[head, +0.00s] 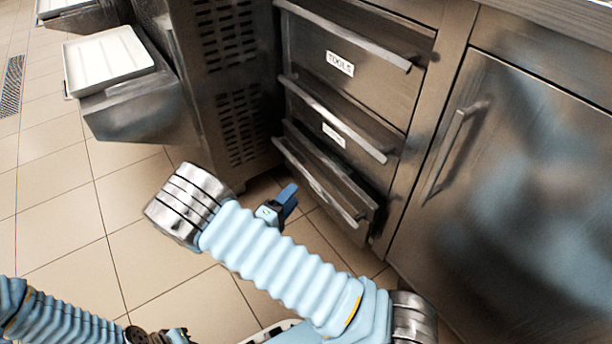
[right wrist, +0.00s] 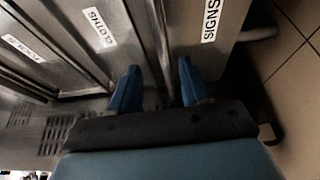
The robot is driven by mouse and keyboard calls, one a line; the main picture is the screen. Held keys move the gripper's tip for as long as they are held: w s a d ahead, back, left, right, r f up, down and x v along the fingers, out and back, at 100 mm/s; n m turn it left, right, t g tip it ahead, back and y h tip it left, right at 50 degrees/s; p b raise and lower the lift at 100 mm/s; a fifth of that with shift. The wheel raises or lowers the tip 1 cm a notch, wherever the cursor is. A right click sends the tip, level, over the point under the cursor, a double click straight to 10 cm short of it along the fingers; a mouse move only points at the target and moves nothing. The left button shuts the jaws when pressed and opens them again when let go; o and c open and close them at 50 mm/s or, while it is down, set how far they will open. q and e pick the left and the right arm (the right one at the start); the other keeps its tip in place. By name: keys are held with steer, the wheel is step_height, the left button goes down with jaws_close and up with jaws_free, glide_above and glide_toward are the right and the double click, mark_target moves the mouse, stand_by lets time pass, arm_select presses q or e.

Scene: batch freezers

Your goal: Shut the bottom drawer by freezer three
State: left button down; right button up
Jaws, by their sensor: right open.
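The bottom drawer (head: 362,199) is in the steel drawer stack. It stands out a little from the drawers above, with a bar handle along its front. Its labelled front (right wrist: 222,50) shows at the right of the right wrist view, with a gap beside it. My right gripper (head: 281,204) is just in front of and left of that drawer. Its two blue fingers (right wrist: 157,88) are apart with nothing clearly held; contact with the drawer cannot be told. My left gripper (head: 157,336) is partly visible at the bottom edge, its fingers unclear.
The tools drawer (head: 378,72) and the middle drawer (head: 372,125) above look shut. A steel cupboard door (head: 520,170) is at right. A vented panel (head: 235,90) and a protruding ledge with a white tray (head: 108,58) are at left. Tiled floor (head: 60,215) is open at left.

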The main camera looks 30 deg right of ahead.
mark_target(308, 178)
steer(key=b+x, duration=0.1)
steer(key=x, duration=0.8)
steer(key=shift+w+d, duration=0.15)
steer(key=shift+d, duration=0.2)
jaws_close()
